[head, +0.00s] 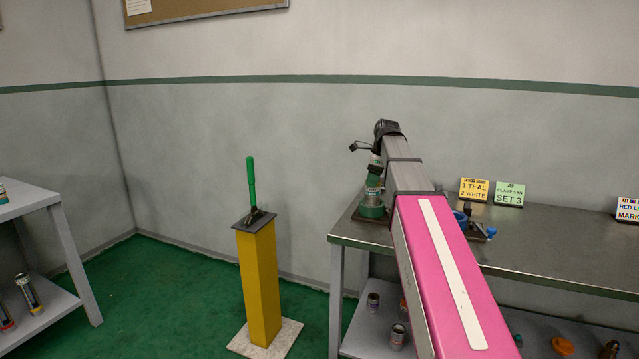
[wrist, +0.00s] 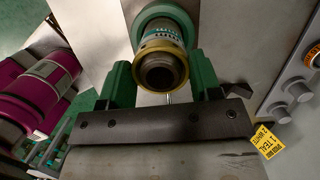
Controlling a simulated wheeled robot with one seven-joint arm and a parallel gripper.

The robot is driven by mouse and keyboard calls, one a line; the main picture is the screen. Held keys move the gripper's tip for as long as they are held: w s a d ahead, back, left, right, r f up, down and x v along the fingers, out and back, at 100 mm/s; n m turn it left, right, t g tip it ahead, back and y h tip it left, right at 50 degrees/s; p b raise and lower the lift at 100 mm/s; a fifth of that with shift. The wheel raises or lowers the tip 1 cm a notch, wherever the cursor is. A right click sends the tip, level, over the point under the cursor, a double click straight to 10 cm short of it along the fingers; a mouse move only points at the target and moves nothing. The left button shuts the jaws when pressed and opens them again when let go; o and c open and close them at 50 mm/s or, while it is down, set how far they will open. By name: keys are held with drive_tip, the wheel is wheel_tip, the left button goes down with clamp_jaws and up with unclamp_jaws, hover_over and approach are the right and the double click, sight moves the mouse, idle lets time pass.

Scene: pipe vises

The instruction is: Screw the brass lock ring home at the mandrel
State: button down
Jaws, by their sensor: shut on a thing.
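The brass lock ring (wrist: 162,47) shows in the wrist view as a yellowish band around a dark round bore. It sits at the near end of the mandrel (wrist: 160,32), which has teal and white markings and a green collar behind. My gripper (wrist: 160,72) has its green fingers on both sides of the ring and is shut on it. How far the ring is threaded cannot be told. In the head view, the green mandrel base (head: 372,207) stands at the bench's left end, below my gripper (head: 374,168); the ring cannot be made out there.
The metal bench (head: 560,255) carries a yellow sign (head: 473,189) reading 1 TEAL 2 WHITE, a green sign (head: 509,194) and a blue item (head: 461,218). A yellow post (head: 260,285) with a green handle stands left of the bench. Green floor between post and left shelf (head: 40,200) is clear.

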drive_tip(key=c, duration=0.5)
unclamp_jaws()
drive_tip(key=shift+c, duration=0.2)
drive_tip(key=n+g, duration=0.1)
drive_tip(key=n, duration=0.4)
drive_tip(key=n+g, duration=0.1)
drive_tip(key=n, duration=0.4)
clamp_jaws()
